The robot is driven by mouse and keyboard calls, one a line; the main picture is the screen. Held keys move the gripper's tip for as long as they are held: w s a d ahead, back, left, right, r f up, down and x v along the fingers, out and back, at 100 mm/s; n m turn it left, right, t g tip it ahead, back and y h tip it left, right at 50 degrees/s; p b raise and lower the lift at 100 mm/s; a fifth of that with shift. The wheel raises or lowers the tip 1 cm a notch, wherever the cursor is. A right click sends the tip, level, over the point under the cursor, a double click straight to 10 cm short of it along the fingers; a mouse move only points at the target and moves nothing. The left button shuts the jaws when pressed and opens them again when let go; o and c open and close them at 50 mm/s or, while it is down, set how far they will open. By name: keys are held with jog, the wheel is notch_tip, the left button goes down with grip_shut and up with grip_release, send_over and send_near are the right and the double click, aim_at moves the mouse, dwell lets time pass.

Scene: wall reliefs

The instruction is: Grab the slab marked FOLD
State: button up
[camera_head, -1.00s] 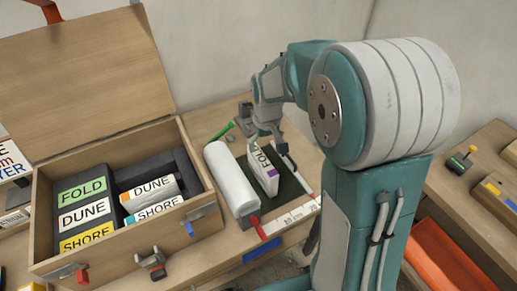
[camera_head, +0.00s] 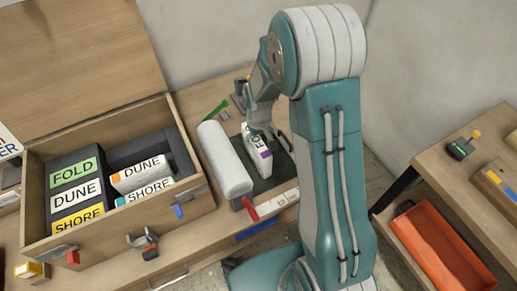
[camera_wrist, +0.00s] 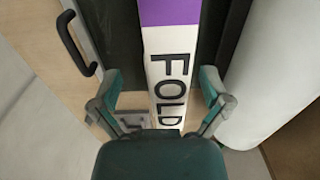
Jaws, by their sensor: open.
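A white slab (camera_head: 260,161) with black FOLD lettering and a purple band stands on a dark tray (camera_head: 283,172) on the bench. In the wrist view, the slab (camera_wrist: 169,60) runs between the two fingers of my gripper (camera_wrist: 160,98). The fingers are spread, with a gap on each side of it. In the head view my gripper (camera_head: 266,128) is at the slab's far end, and part of the lettering is hidden. A green FOLD label (camera_head: 75,172) also shows inside the open wooden box.
A white roll (camera_head: 225,160) lies close to the slab's left. The wooden box (camera_head: 205,202) stands further left, holding DUNE and SHORE labelled pieces. A black handle (camera_wrist: 78,45) shows on the slab's other side. An orange bin (camera_head: 440,245) is at right.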

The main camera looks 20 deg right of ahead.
jog(key=shift+a+f, duration=0.1)
jog(key=shift+f, duration=0.55)
jog(key=shift+a+f, duration=0.2)
jog(key=shift+a, duration=0.35)
jog(key=shift+d, duration=0.35)
grip_shut()
